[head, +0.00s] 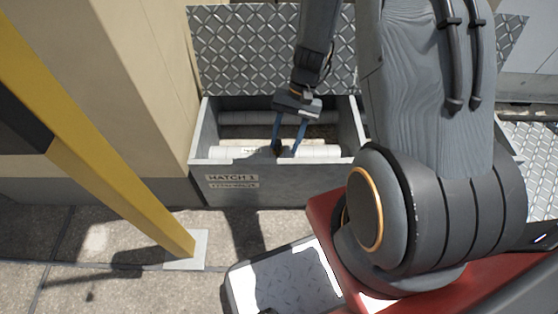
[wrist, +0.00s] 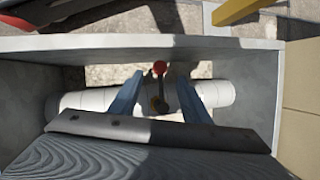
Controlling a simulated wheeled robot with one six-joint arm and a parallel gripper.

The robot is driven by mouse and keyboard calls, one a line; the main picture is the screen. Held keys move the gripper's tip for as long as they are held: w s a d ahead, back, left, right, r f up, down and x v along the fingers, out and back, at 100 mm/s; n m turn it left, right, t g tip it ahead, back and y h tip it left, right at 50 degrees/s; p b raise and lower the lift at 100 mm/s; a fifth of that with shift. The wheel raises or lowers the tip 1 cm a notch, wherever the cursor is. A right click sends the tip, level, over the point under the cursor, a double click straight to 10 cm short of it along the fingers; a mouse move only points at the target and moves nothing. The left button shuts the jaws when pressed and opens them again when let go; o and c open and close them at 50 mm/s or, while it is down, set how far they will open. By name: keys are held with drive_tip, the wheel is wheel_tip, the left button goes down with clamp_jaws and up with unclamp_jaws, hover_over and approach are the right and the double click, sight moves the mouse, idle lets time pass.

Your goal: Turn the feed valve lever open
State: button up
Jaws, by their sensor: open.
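The feed valve lever shows in the wrist view as a red knob (wrist: 160,67) on a short dark stem. My gripper (wrist: 160,76) is open, one finger on each side of the lever, with visible gaps. In the head view my gripper (head: 285,151) reaches down into the open hatch box (head: 290,183). There the lever is mostly hidden by the fingers.
The box has grey walls close around my gripper, and its front is marked HATCH 1. A raised diamond-plate lid (head: 240,60) stands behind it. A second pipe (head: 255,117) runs along the back. A yellow post (head: 120,165) stands at left, beside a beige wall (head: 125,65).

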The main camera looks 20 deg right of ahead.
sight(278, 155)
drive_tip(key=b+x, duration=0.3)
drive_tip(key=x, duration=0.3)
drive_tip(key=shift+s+a+f, duration=0.15)
drive_tip(key=shift+f, duration=0.2)
drive_tip(key=shift+c, duration=0.5)
clamp_jaws()
